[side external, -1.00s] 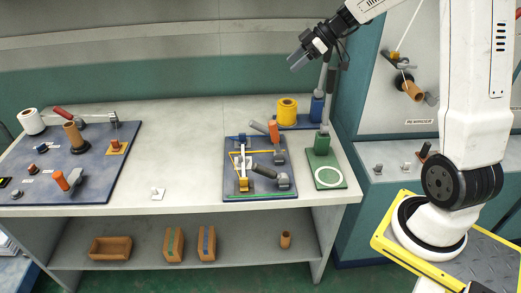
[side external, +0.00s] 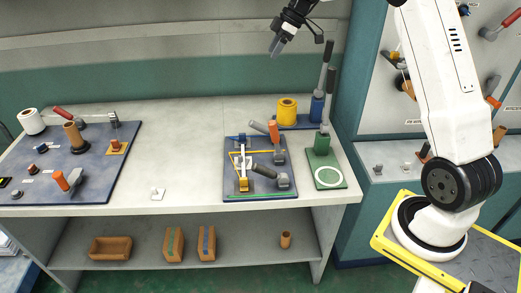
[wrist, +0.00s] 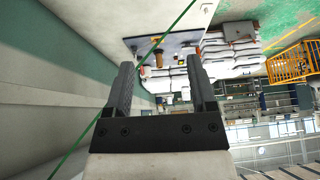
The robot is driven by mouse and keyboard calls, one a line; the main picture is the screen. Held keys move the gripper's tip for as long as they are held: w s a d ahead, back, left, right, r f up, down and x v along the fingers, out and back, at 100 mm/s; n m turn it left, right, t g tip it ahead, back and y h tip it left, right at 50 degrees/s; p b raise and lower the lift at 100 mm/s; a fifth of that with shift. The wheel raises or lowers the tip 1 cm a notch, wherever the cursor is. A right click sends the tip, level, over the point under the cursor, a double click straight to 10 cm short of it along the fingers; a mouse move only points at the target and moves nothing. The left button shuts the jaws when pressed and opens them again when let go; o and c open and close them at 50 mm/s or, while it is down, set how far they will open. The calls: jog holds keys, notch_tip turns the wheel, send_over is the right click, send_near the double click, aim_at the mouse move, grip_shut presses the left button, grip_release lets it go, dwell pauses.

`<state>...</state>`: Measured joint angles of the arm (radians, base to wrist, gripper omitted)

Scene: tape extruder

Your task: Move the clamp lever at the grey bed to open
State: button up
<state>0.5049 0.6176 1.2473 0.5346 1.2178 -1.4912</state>
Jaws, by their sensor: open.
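A blue-grey board (side external: 232,190) with yellow strips stands on the bench in the side view. On it are a dark-handled lever (side external: 264,171) by a grey block (side external: 284,181), and another lever (side external: 258,127) beside an orange grip (side external: 273,131). I cannot tell for sure which is the clamp lever or which part is the grey bed. My gripper (side external: 276,46) is high above the bench, behind and well above the board, touching nothing. In the wrist view my gripper (wrist: 160,78) has its fingers apart with nothing between them; the levers cannot be made out there.
A yellow spool (side external: 287,111) and a blue post (side external: 317,107) stand behind the board. A green base (side external: 325,172) with a tall handle stands to its right. A larger board (side external: 98,180) with several fixtures is at the left. The bench between the boards is mostly clear.

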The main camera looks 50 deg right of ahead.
jog(key=shift+w+h, duration=0.6)
jog(key=shift+w, duration=1.05)
send_over(258, 123)
jog(key=s+d, duration=0.2)
jog(key=shift+g, duration=0.3)
notch_tip(258, 123, down, 21)
jog(key=shift+s+r, duration=0.1)
jog(key=shift+x, duration=3.85)
grip_shut()
